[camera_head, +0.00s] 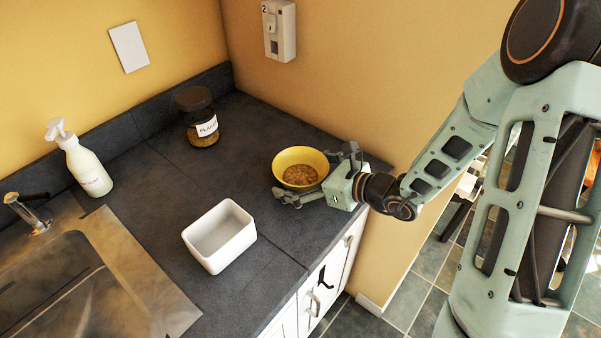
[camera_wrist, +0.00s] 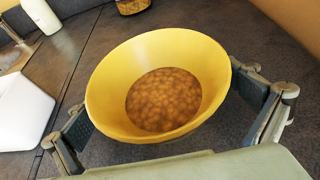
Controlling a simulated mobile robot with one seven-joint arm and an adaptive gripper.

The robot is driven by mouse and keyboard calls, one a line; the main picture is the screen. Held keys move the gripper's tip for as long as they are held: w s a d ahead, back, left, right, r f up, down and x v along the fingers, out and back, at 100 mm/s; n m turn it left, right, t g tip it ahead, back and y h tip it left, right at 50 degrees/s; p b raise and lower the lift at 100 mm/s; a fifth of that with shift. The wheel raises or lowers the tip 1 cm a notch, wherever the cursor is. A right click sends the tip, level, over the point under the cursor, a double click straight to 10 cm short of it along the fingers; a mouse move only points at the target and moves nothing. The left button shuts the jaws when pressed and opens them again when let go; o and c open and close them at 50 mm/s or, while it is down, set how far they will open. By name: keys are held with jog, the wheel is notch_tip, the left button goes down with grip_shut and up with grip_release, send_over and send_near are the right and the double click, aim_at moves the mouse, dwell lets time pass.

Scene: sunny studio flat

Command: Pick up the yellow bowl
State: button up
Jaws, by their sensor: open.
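The yellow bowl (camera_head: 301,158) stands upright on the dark countertop near the right-hand wall, with brown, lumpy contents inside. It fills the middle of the wrist view (camera_wrist: 158,85). My gripper (camera_head: 318,172) reaches in from the right at the bowl's near right side. In the wrist view my gripper (camera_wrist: 170,118) is open, with one finger on each side of the bowl. Whether either finger touches the bowl, I cannot tell. The bowl's underside is hidden.
A white rectangular container (camera_head: 220,236) stands left of the bowl. A lidded jar (camera_head: 200,118) and a white pump bottle (camera_head: 84,166) stand farther back. A sink (camera_head: 80,285) is at left. The countertop (camera_head: 245,130) between jar and bowl is clear.

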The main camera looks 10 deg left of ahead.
jog(key=shift+w+a+f, duration=0.15)
jog(key=shift+a, duration=0.1)
jog(key=shift+c, duration=0.6)
jog(key=c, duration=1.3)
jog(key=shift+o, duration=0.2)
jog(key=shift+r, duration=0.2)
